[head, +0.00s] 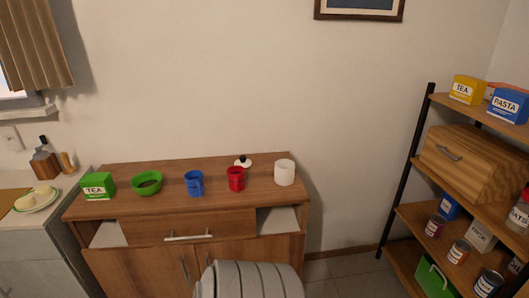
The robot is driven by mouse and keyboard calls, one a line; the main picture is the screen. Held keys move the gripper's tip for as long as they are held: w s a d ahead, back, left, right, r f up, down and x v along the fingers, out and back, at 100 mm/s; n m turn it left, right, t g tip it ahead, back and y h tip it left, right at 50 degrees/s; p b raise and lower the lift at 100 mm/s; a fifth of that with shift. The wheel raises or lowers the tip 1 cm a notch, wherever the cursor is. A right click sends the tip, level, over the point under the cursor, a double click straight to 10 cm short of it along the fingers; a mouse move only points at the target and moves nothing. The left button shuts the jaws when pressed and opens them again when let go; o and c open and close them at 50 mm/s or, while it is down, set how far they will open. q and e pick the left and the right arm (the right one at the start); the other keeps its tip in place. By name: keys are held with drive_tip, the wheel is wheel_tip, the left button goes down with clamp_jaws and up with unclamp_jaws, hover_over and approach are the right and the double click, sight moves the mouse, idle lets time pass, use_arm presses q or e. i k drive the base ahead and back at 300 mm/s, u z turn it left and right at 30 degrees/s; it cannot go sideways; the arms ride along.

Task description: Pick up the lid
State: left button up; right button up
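A small white lid (243,164) with a black knob lies on top of the wooden cabinet (220,176), toward its back right. It is behind and slightly right of a red canister (236,178) and left of a white cylindrical jar (284,172). The canister stands close in front of the lid, and I cannot tell whether they touch. Neither of my grippers is in view.
On the cabinet also stand a blue canister (194,183), a green bowl (146,182) and a green tea box (98,186). A shelf rack (432,235) with boxes and cans stands at the right. A counter with a plate (37,201) is at the left.

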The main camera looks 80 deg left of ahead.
sight(242, 161)
drive_tip(key=u, duration=0.3)
drive_tip(key=i, duration=1.1)
drive_tip(key=u, duration=1.45)
drive_tip(key=i, duration=0.85)
drive_tip(key=u, duration=0.85)
